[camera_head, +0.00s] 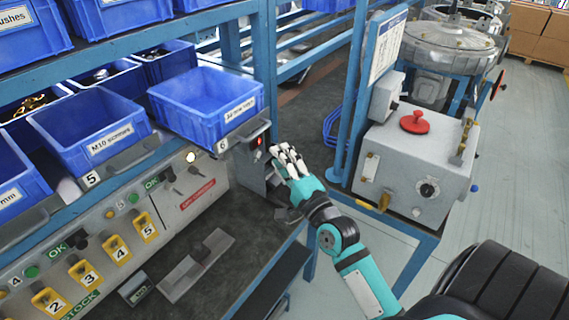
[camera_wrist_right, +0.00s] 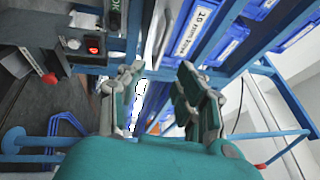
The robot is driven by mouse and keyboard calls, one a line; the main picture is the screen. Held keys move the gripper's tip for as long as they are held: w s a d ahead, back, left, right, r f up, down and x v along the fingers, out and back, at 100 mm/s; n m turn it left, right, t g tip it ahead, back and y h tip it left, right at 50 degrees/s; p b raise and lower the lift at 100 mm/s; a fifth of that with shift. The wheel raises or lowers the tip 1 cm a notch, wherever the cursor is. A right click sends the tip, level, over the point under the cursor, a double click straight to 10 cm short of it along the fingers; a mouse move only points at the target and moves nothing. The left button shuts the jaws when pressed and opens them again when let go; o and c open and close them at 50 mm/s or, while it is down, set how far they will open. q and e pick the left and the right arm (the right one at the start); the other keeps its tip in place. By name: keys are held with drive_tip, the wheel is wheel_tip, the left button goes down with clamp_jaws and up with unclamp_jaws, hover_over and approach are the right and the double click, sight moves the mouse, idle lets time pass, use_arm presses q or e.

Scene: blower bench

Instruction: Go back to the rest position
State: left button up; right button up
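My right gripper (camera_head: 288,160) is stretched out over the back right part of the bench, in front of a small grey box with a red light (camera_head: 258,142). In the right wrist view its fingers (camera_wrist_right: 165,80) stand apart with nothing between them. The box with the red light (camera_wrist_right: 93,46) shows there at the upper left, apart from the fingers. My left gripper is in neither view.
Blue bins fill the shelves at left; an empty bin (camera_head: 207,103) sits by the gripper. A blue post (camera_head: 356,90) and a grey cabinet with a red button (camera_head: 414,122) stand to the right. The floor (camera_head: 525,150) is clear at far right.

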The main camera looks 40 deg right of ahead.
drive_tip(key=shift+s+f, duration=0.15)
drive_tip(key=shift+s, duration=0.55)
drive_tip(key=shift+f, duration=0.1)
wheel_tip(320, 180, down, 22)
drive_tip(key=a+f+n+g+b, duration=0.1)
drive_tip(key=a+n+g, duration=0.1)
drive_tip(key=n+g, duration=0.3)
drive_tip(key=s+a+f+n+g+y+b, duration=0.1)
drive_tip(key=s+f+n+g, duration=0.15)
drive_tip(key=f, duration=0.45)
drive_tip(key=s+a+f+n+g, duration=0.1)
drive_tip(key=s+a+f, duration=0.1)
drive_tip(key=s+f, duration=0.35)
drive_tip(key=s+a+f+n+g+y+b, duration=0.1)
drive_tip(key=f+n+g, duration=0.1)
drive_tip(key=f, duration=0.7)
drive_tip(key=s+a+f+n+g, duration=0.1)
drive_tip(key=s+f+n+g, duration=0.1)
drive_tip(key=s+f, duration=0.5)
drive_tip(key=s+a+f+n+g+b, duration=0.1)
drive_tip(key=s+f+n+g, duration=0.2)
drive_tip(key=s, duration=1.1)
drive_tip(key=s+a+f+n+g, duration=0.1)
drive_tip(key=s+f+n+g, duration=0.2)
drive_tip(key=s+f+n, duration=0.3)
drive_tip(key=s+f, duration=0.5)
drive_tip(key=f, duration=0.1)
drive_tip(key=shift+s+h+b, duration=0.3)
drive_tip(key=shift+a+f+n+g, duration=0.1)
drive_tip(key=shift+n+g, duration=0.15)
